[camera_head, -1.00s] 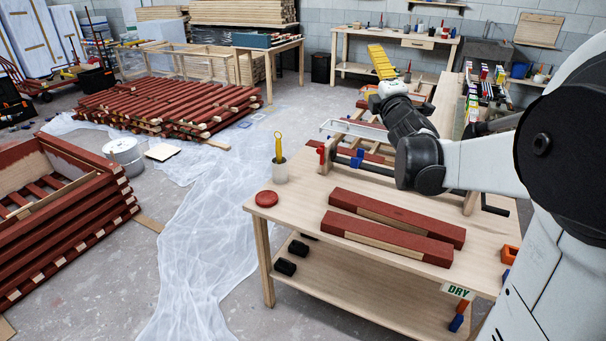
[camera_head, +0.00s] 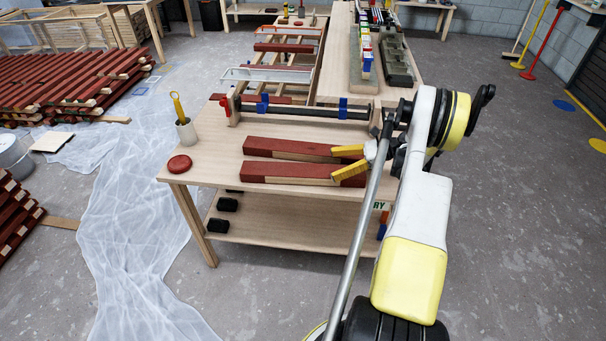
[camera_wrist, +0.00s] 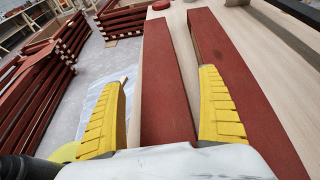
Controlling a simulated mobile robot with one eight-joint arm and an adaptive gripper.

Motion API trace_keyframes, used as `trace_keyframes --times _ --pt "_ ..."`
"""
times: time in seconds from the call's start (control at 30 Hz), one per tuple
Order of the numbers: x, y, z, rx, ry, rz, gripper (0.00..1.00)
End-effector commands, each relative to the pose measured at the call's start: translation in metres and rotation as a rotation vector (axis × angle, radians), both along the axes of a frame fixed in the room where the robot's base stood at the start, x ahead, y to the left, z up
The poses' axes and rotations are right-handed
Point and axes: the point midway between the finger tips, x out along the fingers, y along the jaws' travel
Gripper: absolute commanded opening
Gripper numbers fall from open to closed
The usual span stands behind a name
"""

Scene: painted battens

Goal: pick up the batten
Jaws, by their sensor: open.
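Two red-painted battens with bare wood sides lie side by side on the wooden workbench (camera_head: 215,150). The near batten (camera_head: 280,171) is by the front edge, and the far batten (camera_head: 285,146) lies just behind it. My gripper (camera_head: 334,165), with yellow ribbed fingers, is open and empty at their right ends. In the wrist view my gripper (camera_wrist: 162,77) has the near batten (camera_wrist: 166,95) between its fingers. The right finger overlaps the edge of the far batten (camera_wrist: 235,75). I cannot tell how high the fingers are above the bench.
A red lid (camera_head: 179,164) and a cup with a yellow-handled brush (camera_head: 186,131) stand at the bench's left end. A clamp bar (camera_head: 305,110) runs behind the battens. Stacked red battens (camera_head: 75,80) and plastic sheeting (camera_head: 140,240) are at left.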

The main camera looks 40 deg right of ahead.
Motion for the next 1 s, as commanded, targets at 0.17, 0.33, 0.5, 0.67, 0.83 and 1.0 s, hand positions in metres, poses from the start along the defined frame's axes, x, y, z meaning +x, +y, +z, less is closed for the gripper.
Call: trace_keyframes --times 0.17,0.33,0.5,0.67,0.83,1.0 --pt "0.021 0.02 -0.012 0.0 -0.001 0.003 0.88" --pt "0.034 0.033 -0.018 0.001 -0.001 0.0 0.88" --pt "0.046 0.046 -0.022 0.002 -0.003 0.001 0.88" --pt "0.064 0.064 -0.03 0.002 -0.002 0.001 0.88" --pt "0.069 0.068 -0.03 0.002 -0.002 -0.002 0.88" --pt "0.069 0.068 -0.03 0.002 -0.002 -0.002 0.7"
